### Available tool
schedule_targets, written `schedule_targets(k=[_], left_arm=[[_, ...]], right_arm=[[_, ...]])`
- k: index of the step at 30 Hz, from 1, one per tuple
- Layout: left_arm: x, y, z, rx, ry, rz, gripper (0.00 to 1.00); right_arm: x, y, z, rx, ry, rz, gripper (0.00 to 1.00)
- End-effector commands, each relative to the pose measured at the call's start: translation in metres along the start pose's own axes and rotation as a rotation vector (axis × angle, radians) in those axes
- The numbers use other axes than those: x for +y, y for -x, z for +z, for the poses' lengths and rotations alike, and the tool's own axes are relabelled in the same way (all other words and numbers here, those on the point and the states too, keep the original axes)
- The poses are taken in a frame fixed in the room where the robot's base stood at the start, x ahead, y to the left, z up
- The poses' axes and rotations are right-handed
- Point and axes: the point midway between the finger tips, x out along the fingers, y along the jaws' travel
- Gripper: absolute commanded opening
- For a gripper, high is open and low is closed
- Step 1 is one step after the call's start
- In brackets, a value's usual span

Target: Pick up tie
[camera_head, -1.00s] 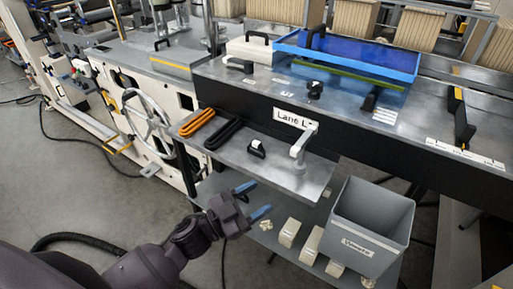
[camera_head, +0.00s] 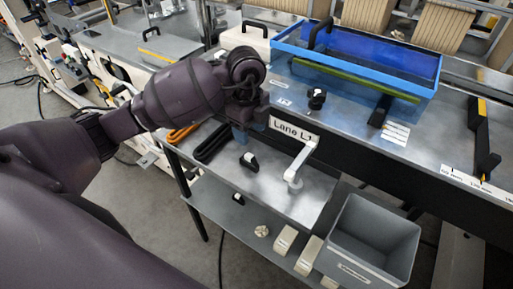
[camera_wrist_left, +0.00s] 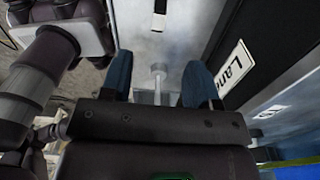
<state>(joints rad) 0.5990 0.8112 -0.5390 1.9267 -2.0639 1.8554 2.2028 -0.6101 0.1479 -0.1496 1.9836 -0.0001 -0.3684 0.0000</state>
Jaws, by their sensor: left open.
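An orange looped tie (camera_head: 181,134) and a black looped tie (camera_head: 212,142) lie side by side on the metal side shelf (camera_head: 262,190) in the head view. The orange one is partly hidden by my left arm. My left gripper (camera_head: 240,138) is above the shelf's back edge, just right of the black tie and apart from it. In the wrist view its blue fingers (camera_wrist_left: 158,78) are spread with nothing held between them. I cannot make out either tie in the wrist view. My right gripper is not in view.
The "Lane L1" sign (camera_head: 293,131) is close to my gripper. A grey bin (camera_head: 372,240) stands below right, a blue tray (camera_head: 420,78) on the bench behind.

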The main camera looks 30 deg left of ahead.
Motion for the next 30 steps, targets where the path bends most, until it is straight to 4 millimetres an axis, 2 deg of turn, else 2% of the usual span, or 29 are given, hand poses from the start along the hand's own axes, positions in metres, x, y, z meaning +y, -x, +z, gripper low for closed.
schedule_targets(k=[5,16,23,30], left_arm=[[-0.001,-0.004,0.007,-0.043,0.03,0.002,0.55],[0.0,-0.05,0.008,-0.038,0.028,0.002,0.55],[0.001,-0.064,0.007,-0.037,0.027,0.002,0.55],[0.003,-0.097,0.006,-0.036,0.028,0.003,0.55]], right_arm=[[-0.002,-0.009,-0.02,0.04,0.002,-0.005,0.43],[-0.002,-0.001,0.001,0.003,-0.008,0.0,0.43],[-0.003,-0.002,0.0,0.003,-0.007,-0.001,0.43],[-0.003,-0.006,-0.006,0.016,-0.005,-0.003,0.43]])
